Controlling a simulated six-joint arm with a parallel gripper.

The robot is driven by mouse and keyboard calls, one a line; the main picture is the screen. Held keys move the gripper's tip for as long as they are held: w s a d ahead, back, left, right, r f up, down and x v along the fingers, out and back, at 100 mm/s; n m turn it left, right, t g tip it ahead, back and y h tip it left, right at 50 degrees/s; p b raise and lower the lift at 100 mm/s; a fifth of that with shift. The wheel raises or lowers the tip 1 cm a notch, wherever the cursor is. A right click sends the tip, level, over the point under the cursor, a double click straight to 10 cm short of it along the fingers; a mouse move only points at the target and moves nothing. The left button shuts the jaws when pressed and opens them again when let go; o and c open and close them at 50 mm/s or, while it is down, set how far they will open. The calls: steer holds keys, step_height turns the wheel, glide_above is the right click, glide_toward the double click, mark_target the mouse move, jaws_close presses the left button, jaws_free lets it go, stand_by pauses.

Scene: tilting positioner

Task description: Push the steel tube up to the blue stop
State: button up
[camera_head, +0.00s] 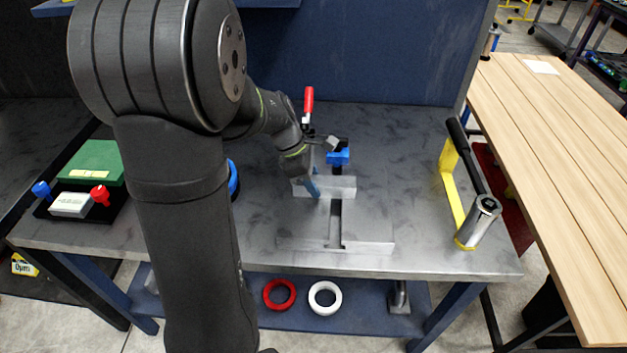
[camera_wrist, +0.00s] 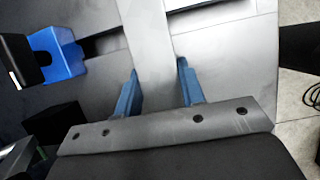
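The steel tube (camera_head: 343,187), a light grey bar, lies across the slotted steel plate (camera_head: 368,232). The blue stop (camera_head: 338,157) stands behind the tube's right half, with a gap between them. In the wrist view the blue stop (camera_wrist: 58,52) is at the upper left, apart from the tube (camera_wrist: 148,40). My gripper (camera_head: 313,186) is down at the tube's left half, one blue finger in front of its near face. In the wrist view my gripper (camera_wrist: 158,68) has its fingers apart on either side of the tube. Whether both touch it is unclear.
A red-handled clamp (camera_head: 308,105) stands behind my gripper. A yellow bracket with a black bar and steel cylinder (camera_head: 478,222) is at the right. A black tray with a green box (camera_head: 97,162) is at the left.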

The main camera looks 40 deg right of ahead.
jaws_close()
steer(key=shift+w+d, duration=0.9)
steer(key=shift+d, duration=0.05)
steer(key=shift+s+a, duration=0.15)
stand_by(0.7)
steer(key=shift+w, duration=0.2)
steer(key=shift+s, duration=0.1)
stand_by(1.9)
stand_by(1.0)
